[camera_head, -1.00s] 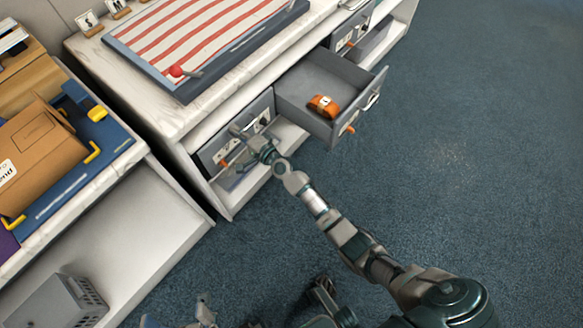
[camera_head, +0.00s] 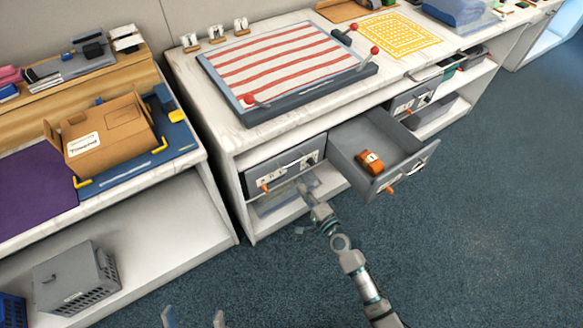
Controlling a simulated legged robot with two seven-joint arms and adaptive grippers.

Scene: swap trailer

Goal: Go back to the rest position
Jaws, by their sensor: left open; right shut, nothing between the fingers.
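My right gripper (camera_head: 308,184) is shut and empty, in front of the closed left drawer (camera_head: 285,165) under the white counter. Whether it touches the drawer front is hard to tell. The tips of my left gripper (camera_head: 193,317) show at the bottom edge, apart and empty, over the floor. The middle drawer (camera_head: 415,165) is pulled open to the right of my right gripper, with an orange object (camera_head: 371,161) lying inside it.
On the counter (camera_head: 225,136) lie a red-and-white striped board (camera_head: 285,57) and a yellow patterned sheet (camera_head: 395,35). At left, a cardboard box (camera_head: 108,130) stands on a blue tray (camera_head: 177,140), above a grey crate (camera_head: 72,280). The blue carpet at right is clear.

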